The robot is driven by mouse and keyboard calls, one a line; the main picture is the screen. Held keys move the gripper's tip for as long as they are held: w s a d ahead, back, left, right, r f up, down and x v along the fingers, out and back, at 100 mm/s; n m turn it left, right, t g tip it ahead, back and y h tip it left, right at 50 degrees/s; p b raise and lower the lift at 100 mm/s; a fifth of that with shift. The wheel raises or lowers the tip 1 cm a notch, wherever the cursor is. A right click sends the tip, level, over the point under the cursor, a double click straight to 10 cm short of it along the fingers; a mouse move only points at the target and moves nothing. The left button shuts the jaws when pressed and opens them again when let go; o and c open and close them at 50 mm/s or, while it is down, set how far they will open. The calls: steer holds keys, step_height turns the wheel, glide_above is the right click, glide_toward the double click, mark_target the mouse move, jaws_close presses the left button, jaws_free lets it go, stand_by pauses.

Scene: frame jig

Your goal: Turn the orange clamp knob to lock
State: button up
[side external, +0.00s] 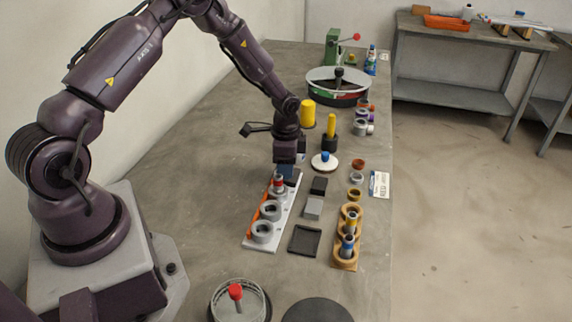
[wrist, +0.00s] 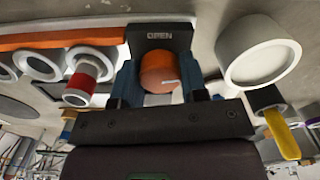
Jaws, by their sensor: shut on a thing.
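The orange clamp knob (wrist: 158,70) sits on a dark block marked OPEN (wrist: 172,37) in the wrist view. A short pale pointer mark on the knob faces right in that view, not toward the OPEN label. My gripper (wrist: 160,82) is shut on the knob, with a blue finger on each side. In the side view my gripper (side external: 285,172) is low at the far end of the white jig plate (side external: 256,243) and hides the knob. Grey rings (side external: 262,232) stand on the plate. A red-banded peg (side external: 279,184) stands in the nearest ring to my gripper.
An orange bar (wrist: 85,38) runs along the plate. A white disc with a blue knob (side external: 324,163) and a yellow-handled tool (side external: 331,127) stand close by.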

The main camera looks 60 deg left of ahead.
steer(key=shift+m, duration=1)
steer(key=o, duration=0.9)
steer(key=shift+r, duration=0.1)
step_height(320, 180, up, 13)
steer(key=shift+f, duration=0.1)
